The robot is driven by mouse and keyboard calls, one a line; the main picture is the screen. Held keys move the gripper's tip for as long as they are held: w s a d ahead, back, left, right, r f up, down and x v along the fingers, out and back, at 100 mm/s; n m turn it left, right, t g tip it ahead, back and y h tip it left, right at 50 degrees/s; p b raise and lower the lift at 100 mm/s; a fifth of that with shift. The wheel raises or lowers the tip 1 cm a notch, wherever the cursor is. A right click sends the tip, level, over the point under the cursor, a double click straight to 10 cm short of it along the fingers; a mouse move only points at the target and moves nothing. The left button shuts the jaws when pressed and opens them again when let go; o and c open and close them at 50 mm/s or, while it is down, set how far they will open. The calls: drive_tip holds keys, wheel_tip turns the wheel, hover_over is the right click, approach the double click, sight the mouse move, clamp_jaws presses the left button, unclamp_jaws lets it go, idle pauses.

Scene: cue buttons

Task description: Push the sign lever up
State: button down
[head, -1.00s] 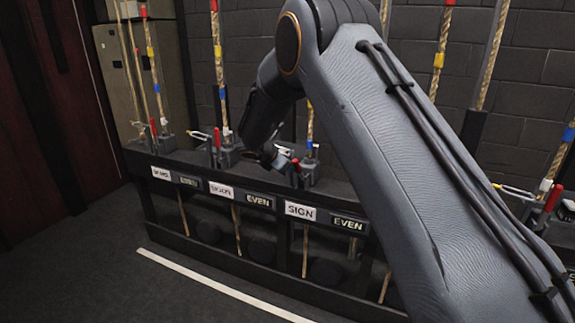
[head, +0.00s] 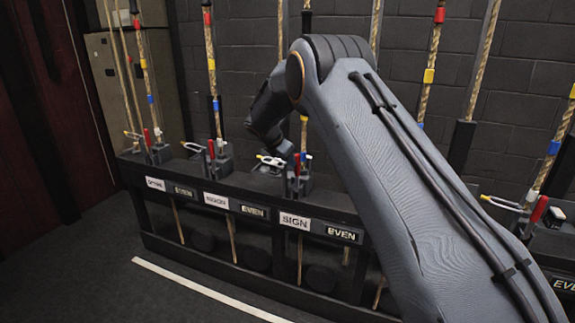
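The SIGN label (head: 295,221) is a white plate on the front of the black rail, left of a dark EVEN plate (head: 341,234). Above it stands the sign station (head: 300,184), a grey rope-lock block with a rope rising from it. A small red lever (head: 297,160) shows there, roughly upright and partly hidden. A pale ring (head: 270,160) sits at its left. My gripper (head: 287,149) is dark and small, right beside the top of this lever. Contact cannot be told, nor whether the fingers are open.
Similar stations with red levers (head: 211,149) stand along the rail (head: 240,187) to the left, and another (head: 538,209) to the right. Ropes with coloured bands rise before a dark block wall (head: 250,60). My arm covers the middle right. Floor in front is clear.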

drive_tip(key=shift+w+d+r, duration=0.5)
drive_tip(key=shift+w+d, duration=0.05)
drive_tip(key=shift+w, duration=0.1)
drive_tip(key=shift+r, duration=0.1)
drive_tip(key=w+a+b+v, duration=0.1)
drive_tip(key=a+v, duration=0.1)
drive_tip(key=v, duration=0.9)
drive_tip(key=shift+r, duration=0.2)
drive_tip(key=shift+w+a, duration=0.1)
drive_tip(key=shift+w, duration=0.05)
